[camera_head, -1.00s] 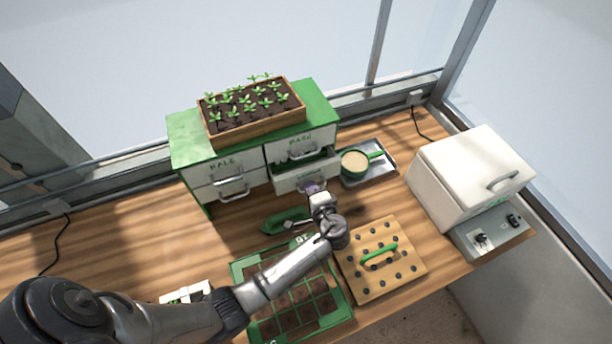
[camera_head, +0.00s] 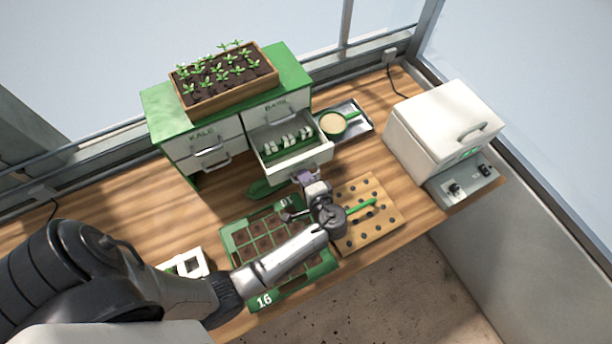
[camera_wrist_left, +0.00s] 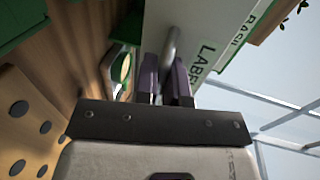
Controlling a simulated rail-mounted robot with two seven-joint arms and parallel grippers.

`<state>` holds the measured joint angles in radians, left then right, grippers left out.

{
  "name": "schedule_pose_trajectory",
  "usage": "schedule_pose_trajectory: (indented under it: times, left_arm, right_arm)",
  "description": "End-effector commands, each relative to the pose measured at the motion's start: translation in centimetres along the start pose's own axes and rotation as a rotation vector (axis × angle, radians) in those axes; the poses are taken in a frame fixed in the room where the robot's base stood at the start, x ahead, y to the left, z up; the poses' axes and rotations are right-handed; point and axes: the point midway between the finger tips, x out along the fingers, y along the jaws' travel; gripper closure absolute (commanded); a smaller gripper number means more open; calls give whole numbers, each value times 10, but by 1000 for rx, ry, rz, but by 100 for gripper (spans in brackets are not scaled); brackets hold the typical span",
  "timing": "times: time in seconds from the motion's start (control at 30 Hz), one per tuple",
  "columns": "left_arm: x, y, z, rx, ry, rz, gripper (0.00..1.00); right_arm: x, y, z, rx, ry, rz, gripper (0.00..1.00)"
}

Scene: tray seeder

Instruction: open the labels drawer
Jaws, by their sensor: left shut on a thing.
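The labels drawer (camera_head: 296,158) is the lower right drawer of the green-topped cabinet (camera_head: 157,107). It is pulled well out, and several white labels with green parts show inside. In the left wrist view its front (camera_wrist_left: 208,60) reads "LABE" beside a metal bar handle (camera_wrist_left: 170,50). My left gripper (camera_head: 306,176) is at the drawer's front. In the left wrist view its purple-grey fingers (camera_wrist_left: 165,85) are shut on the handle. My right gripper does not show.
A seedling box (camera_head: 232,96) stands on the cabinet. A green cup (camera_head: 333,125) sits on a metal tray to the right. A green-framed cell tray (camera_head: 234,246) and a pegboard-like wooden plate (camera_head: 388,217) lie in front. A white box (camera_head: 440,125) stands at right.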

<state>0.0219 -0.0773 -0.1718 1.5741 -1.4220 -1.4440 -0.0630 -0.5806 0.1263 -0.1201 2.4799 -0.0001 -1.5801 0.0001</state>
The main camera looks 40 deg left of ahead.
Motion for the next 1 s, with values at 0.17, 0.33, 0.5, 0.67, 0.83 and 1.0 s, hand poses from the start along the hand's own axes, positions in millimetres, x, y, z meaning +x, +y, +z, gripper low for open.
schedule_pose_trajectory:
  times: [0.17,0.33,0.5,0.67,0.83,1.0]
  left_arm:
    - [0,0,0,0,0,0,80]
    - [0,0,0,0,0,0,65]
    - [0,0,0,0,0,0,65]
    - [-7,1,0,0,1,1,65]
    - [-31,2,0,-2,1,3,65]
    - [-54,2,0,0,1,2,65]
  right_arm:
    - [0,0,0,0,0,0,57]
    - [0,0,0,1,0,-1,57]
    - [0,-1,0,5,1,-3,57]
    - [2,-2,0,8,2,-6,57]
    - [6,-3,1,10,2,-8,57]
    - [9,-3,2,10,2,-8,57]
